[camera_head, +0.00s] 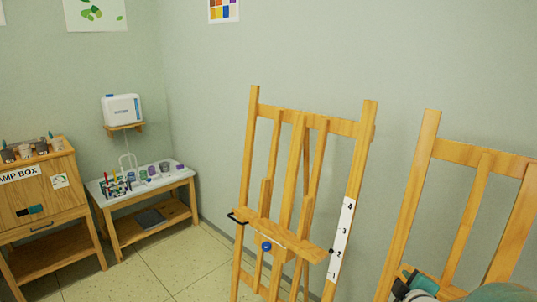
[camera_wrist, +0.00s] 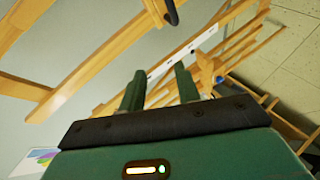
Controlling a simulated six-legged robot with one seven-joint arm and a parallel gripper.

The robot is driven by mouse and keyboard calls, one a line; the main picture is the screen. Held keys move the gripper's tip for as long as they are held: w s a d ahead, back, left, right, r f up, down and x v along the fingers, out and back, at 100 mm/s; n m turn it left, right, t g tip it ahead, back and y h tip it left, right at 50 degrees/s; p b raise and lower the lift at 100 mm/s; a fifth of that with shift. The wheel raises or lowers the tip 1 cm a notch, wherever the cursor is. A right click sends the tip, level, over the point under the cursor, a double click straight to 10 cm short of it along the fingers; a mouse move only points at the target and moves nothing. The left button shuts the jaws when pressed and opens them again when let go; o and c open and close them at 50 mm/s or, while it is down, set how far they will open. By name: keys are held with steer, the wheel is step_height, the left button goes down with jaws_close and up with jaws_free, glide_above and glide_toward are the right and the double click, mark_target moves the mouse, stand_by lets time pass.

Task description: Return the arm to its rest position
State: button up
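My gripper (camera_wrist: 160,82) shows in the wrist view with two dark green fingers apart and nothing visible between them. It is open and empty. Behind the fingers is a wooden easel with a white numbered strip (camera_wrist: 176,58), seen at a steep tilt. In the head view, green and grey parts of my arm (camera_head: 497,293) show at the bottom right corner, in front of the right easel (camera_head: 418,180). The rest of the arm is out of view there.
A second easel (camera_head: 293,180) with a numbered strip stands mid-picture. A white-topped table (camera_head: 170,182) with pens and jars, and a wooden cabinet (camera_head: 45,190), stand at the left. Bare tiled floor (camera_head: 195,262) lies between the table and easels.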

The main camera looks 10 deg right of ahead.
steer(key=s+a+r+m+g+y, duration=0.2)
steer(key=s+a, duration=0.5)
steer(key=a, duration=0.5)
steer(key=s+a+r+m+g+y, duration=0.2)
steer(key=s+a+r+m+g, duration=0.2)
steer(key=a, duration=0.9)
steer(key=s+r+m, duration=0.2)
steer(key=s+r, duration=0.1)
steer(key=shift+s+a+m+g+y, duration=0.15)
steer(key=shift+s+m+g+y, duration=0.15)
steer(key=shift+s, duration=0.05)
steer(key=shift+d, duration=0.2)
